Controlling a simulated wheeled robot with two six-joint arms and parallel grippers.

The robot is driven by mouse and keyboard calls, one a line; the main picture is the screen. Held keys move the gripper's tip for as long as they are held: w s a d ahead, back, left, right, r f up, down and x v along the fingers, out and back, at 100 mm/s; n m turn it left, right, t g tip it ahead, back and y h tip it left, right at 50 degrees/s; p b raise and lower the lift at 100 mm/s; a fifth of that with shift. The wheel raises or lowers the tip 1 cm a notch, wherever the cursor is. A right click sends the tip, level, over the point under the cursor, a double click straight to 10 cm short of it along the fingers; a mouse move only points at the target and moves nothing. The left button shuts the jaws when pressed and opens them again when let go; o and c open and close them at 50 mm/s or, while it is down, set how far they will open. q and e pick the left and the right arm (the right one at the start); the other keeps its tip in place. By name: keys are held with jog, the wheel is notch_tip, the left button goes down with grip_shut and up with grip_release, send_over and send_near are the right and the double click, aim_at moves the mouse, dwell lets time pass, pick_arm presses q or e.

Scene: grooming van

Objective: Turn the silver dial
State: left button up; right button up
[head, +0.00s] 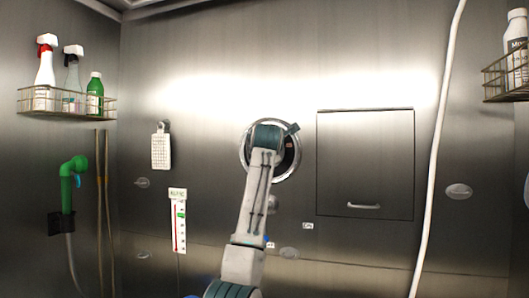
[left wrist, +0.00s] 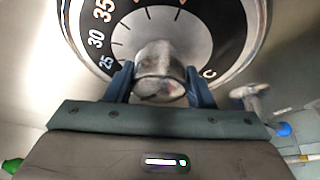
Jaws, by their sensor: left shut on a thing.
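The silver dial is a round metal knob (left wrist: 160,58) on a dark, numbered face with a bright ring, seen in the left wrist view. Marks 25, 30, 35 and the letter C show. In the head view the ring (head: 294,164) is on the back wall, mostly behind my left arm. My left gripper (left wrist: 159,84) is shut on the knob, with a blue finger on either side of it. In the head view the fingers and knob are hidden by the arm. My right gripper is in neither view.
A square panel (head: 366,160) with a handle is right of the dial, and a white hose (head: 437,150) hangs beyond it. A thermometer card (head: 178,220) is on the wall at left. A wire basket (head: 60,104) of bottles and a green sprayer (head: 68,180) are further left.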

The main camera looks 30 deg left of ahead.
pick_arm(q)
jog(key=shift+n, duration=0.3)
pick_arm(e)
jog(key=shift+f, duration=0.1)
pick_arm(q)
jog(key=shift+f, duration=0.1)
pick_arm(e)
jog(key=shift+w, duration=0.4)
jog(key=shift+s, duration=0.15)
pick_arm(q)
jog(key=o, duration=1)
jog(key=shift+c, duration=0.2)
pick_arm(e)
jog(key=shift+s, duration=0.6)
